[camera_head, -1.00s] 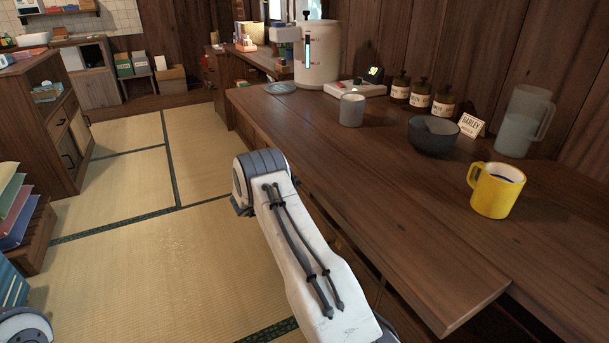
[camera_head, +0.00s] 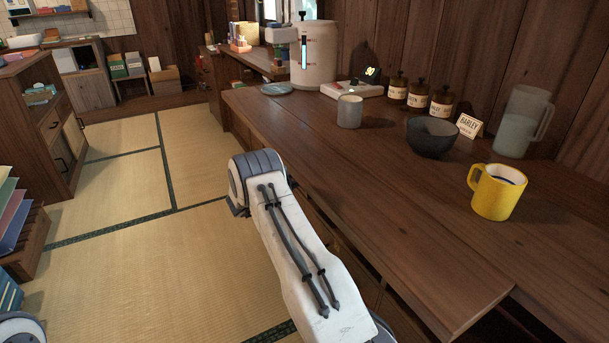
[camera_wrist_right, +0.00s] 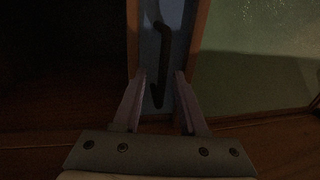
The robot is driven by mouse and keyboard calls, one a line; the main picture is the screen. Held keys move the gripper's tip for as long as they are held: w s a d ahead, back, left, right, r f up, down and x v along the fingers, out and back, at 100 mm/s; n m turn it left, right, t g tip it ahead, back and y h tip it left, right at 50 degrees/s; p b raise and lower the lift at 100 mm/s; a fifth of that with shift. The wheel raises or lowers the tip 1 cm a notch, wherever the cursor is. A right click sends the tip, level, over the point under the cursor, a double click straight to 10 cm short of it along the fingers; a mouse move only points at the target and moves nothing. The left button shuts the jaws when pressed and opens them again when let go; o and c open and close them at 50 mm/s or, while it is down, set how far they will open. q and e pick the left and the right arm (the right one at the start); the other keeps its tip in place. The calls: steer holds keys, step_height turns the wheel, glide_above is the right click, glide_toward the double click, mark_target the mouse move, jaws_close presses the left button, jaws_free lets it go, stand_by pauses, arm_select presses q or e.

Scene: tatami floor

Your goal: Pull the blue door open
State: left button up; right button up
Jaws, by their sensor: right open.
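The blue door (camera_wrist_right: 149,45) shows in the right wrist view as a narrow, dim blue panel between brownish edges. A dark upright handle (camera_wrist_right: 164,60) is on it. My right gripper (camera_wrist_right: 160,75) is open, with one finger on each side of the lower part of the handle. I cannot tell whether the fingers touch it. In the head view my right arm reaches down beside the counter, and its gripper, the door and the handle are hidden. My left gripper is out of view.
The wooden counter (camera_head: 400,205) holds a yellow mug (camera_head: 497,192), a dark bowl (camera_head: 432,138), a grey cup (camera_head: 350,111) and a clear pitcher (camera_head: 520,122). Its edge runs close to my right arm. The tatami floor (camera_head: 130,265) to the left is open. A shelf (camera_head: 45,125) stands at left.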

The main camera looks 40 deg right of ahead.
steer(key=a+p, duration=0.1)
steer(key=a, duration=0.9)
steer(key=shift+w+a+p, duration=0.2)
steer(key=shift+p, duration=0.2)
